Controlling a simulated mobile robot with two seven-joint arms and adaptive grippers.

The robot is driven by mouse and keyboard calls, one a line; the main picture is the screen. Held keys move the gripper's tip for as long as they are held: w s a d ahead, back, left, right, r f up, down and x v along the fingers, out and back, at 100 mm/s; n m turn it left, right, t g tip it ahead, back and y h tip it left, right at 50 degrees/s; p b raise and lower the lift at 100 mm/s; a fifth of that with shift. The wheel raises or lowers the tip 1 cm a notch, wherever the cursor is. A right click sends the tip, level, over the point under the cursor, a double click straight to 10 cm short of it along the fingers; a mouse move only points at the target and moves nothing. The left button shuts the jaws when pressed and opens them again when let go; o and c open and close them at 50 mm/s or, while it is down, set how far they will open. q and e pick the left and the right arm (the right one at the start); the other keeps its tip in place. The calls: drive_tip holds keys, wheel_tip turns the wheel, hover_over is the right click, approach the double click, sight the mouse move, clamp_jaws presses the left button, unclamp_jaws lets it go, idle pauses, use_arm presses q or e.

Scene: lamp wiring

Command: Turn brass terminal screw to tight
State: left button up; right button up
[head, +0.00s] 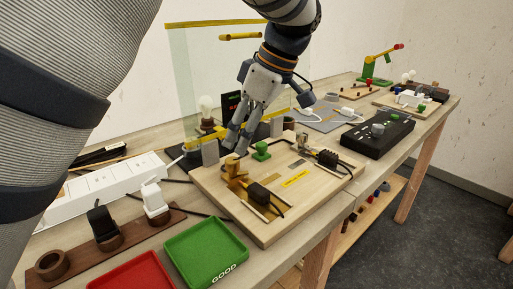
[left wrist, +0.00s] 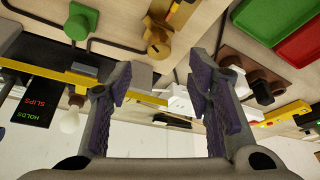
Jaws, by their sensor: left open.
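The brass terminal screw (head: 234,168) stands on the wooden wiring board (head: 262,233) in the head view, near its left side. In the left wrist view the brass screw (left wrist: 158,40) shows at the top middle, in line with the gap between my fingers. My left gripper (head: 238,140) is open, fingers pointing down, close above and beside the screw. In the left wrist view the fingers of the left gripper (left wrist: 162,90) are spread with nothing between them. I cannot tell whether either finger touches the screw. My right gripper is not in view.
A clear screen with a yellow edge (head: 210,24) stands behind. A white power strip (head: 100,187), a red tray (head: 132,274) and a green tray (head: 207,249) lie left and front.

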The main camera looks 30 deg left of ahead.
sight(233, 160)
use_arm(q)
drive_tip(key=x, duration=0.7)
drive_tip(key=shift+r, duration=0.1)
clamp_jaws()
